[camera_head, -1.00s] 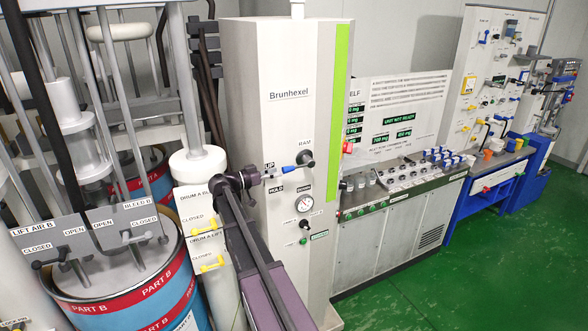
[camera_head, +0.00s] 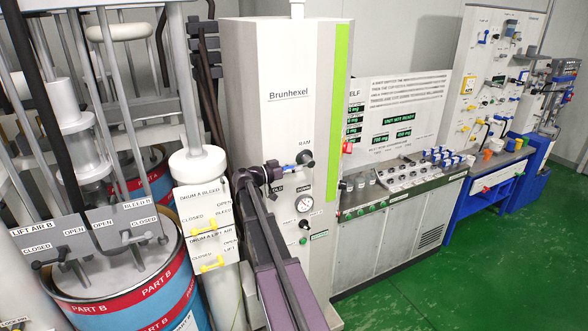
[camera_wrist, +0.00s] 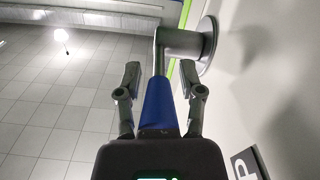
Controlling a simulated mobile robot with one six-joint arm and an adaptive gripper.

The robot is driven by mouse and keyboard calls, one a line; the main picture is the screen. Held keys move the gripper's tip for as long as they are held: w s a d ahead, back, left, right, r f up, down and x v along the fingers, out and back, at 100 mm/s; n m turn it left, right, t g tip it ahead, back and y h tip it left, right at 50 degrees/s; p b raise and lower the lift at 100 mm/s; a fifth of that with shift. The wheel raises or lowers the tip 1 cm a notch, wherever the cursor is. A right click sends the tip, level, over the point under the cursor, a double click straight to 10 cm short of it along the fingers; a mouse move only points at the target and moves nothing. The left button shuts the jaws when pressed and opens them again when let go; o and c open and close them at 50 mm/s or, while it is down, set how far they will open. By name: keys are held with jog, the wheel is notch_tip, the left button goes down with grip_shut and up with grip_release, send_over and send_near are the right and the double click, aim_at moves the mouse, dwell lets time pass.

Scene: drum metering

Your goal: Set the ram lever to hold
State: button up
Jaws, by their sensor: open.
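The ram lever (camera_head: 304,158) is on the front of the white Brunhexel cabinet, under the RAM label. Its grey arm and blue handle point left, toward the side where the UP label sits. The HOLD label (camera_head: 277,189) is below left, partly covered by my gripper, and the DOWN label (camera_head: 304,188) is below. My gripper (camera_head: 275,171) is at the handle's left end. In the wrist view, the blue handle (camera_wrist: 158,104) lies between the two open fingers of my gripper (camera_wrist: 159,78), with a gap on both sides. Part of the UP label (camera_wrist: 248,165) shows at lower right.
A gauge (camera_head: 304,204) and a black knob (camera_head: 304,224) are below the lever on the cabinet (camera_head: 275,65). Yellow drum A levers (camera_head: 209,223) are to the left of my arm. A metering bench (camera_head: 395,240) stands to the right. The green floor in front of it is clear.

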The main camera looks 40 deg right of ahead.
grip_shut()
jog(key=shift+a, duration=0.15)
jog(key=shift+d, duration=0.2)
jog(key=shift+s+f, duration=0.1)
jog(key=shift+f, duration=0.05)
